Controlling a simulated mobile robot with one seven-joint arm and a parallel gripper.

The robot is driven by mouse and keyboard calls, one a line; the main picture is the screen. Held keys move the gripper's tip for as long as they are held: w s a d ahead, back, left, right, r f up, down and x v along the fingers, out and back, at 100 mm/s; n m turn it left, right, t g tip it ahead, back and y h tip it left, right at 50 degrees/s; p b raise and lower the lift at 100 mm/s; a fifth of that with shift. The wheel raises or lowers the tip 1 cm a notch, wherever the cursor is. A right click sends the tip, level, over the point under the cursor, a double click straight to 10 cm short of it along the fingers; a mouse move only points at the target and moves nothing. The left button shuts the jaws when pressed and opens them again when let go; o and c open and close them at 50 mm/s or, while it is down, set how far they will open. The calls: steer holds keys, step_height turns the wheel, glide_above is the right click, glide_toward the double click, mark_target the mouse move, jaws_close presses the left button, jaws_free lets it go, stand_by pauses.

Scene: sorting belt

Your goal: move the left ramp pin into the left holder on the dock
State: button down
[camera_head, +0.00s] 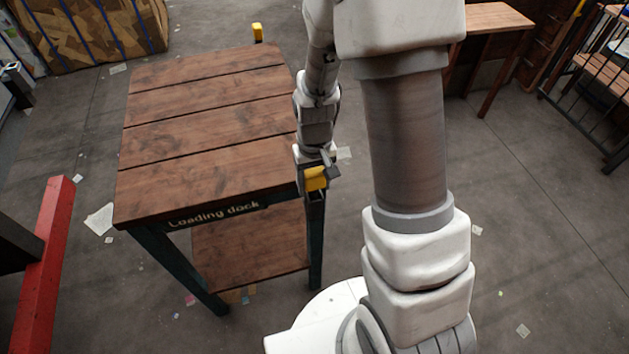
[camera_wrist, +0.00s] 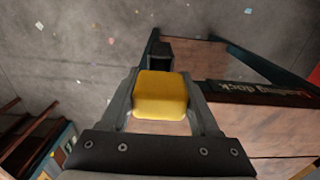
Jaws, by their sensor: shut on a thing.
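My gripper (camera_head: 318,172) is shut on a yellow pin (camera_head: 316,183) at the near right corner of the loading dock (camera_head: 205,130). In the wrist view, the yellow block-like top of the pin (camera_wrist: 160,94) sits between both fingers; its lower part is hidden. A dark square holder (camera_wrist: 175,51) shows just beyond the pin, beside the dock's corner. The pin's top looks apart from the holder's opening in that view, but I cannot tell the height between them. Another yellow pin (camera_head: 258,33) stands upright at the dock's far right corner.
The dock has a lower shelf (camera_head: 250,245) and dark legs. A red beam (camera_head: 43,265) stands at the left. A wooden table (camera_head: 495,18) is at the back right, with a railing (camera_head: 590,90) beside it.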

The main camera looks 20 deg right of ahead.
steer(key=shift+f+b, duration=0.7)
steer(key=shift+f, duration=0.25)
steer(key=shift+c, duration=0.2)
jaws_free()
step_height(320, 180, up, 18)
steer(key=p, duration=0.1)
steer(key=shift+f, duration=0.2)
